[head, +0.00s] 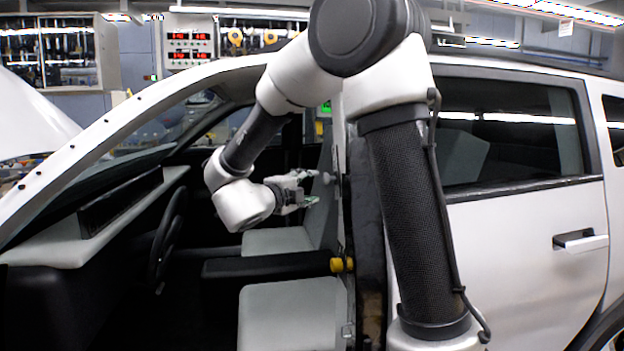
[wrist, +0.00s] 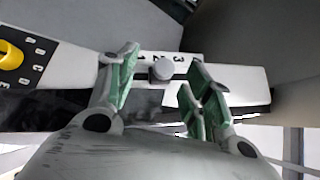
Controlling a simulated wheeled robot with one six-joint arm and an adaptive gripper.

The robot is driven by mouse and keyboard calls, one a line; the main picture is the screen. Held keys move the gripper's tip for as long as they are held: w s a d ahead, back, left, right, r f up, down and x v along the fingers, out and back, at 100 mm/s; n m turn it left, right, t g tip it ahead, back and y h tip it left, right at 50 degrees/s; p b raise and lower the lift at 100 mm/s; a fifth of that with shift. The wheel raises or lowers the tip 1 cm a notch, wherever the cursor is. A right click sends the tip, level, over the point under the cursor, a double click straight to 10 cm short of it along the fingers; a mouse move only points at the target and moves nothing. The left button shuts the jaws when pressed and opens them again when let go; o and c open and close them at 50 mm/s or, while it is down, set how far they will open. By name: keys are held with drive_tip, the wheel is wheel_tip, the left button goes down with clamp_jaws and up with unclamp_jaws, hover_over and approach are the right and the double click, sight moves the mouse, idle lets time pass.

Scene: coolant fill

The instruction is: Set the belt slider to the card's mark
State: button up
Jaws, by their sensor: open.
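The belt slider's round grey knob (wrist: 162,69) sits on a pale strip (wrist: 240,82) with a dark slot and printed numbers. In the wrist view, the 1, 2 and 3 show just above the knob, which appears closest to the 2; the exact setting is unclear from this angle. My gripper (wrist: 158,88) is open, with green-padded fingers on either side of the knob and no clear contact. In the head view, my gripper (head: 309,188) reaches through the front door opening toward the pillar, with the small grey knob (head: 327,178) at its tips. No card is readable.
A yellow knob (wrist: 10,56) on a lettered black plate (wrist: 34,62) lies left of the strip in the wrist view. The seat (head: 290,310), the steering wheel (head: 168,238) and the door pillar (head: 368,220) bound the space around my arm.

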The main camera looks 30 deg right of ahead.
sight(323, 179)
drive_tip(key=shift+m+h, duration=0.4)
drive_tip(key=shift+m, duration=0.1)
drive_tip(key=x, duration=0.5)
drive_tip(key=s+x, duration=0.1)
drive_tip(key=x, duration=0.1)
drive_tip(key=shift+w+d+r, duration=0.15)
drive_tip(key=shift+d+r, duration=0.2)
drive_tip(key=shift+d, duration=0.3)
clamp_jaws()
drive_tip(key=shift+s+a+f, duration=0.1)
drive_tip(key=shift+s+f, duration=0.15)
drive_tip(key=shift+f, duration=0.45)
drive_tip(key=shift+s+a+f, duration=0.1)
drive_tip(key=shift+s+f, duration=0.1)
drive_tip(key=shift+f, duration=0.55)
drive_tip(key=shift+s+f, duration=0.25)
drive_tip(key=shift+f, duration=0.45)
unclamp_jaws()
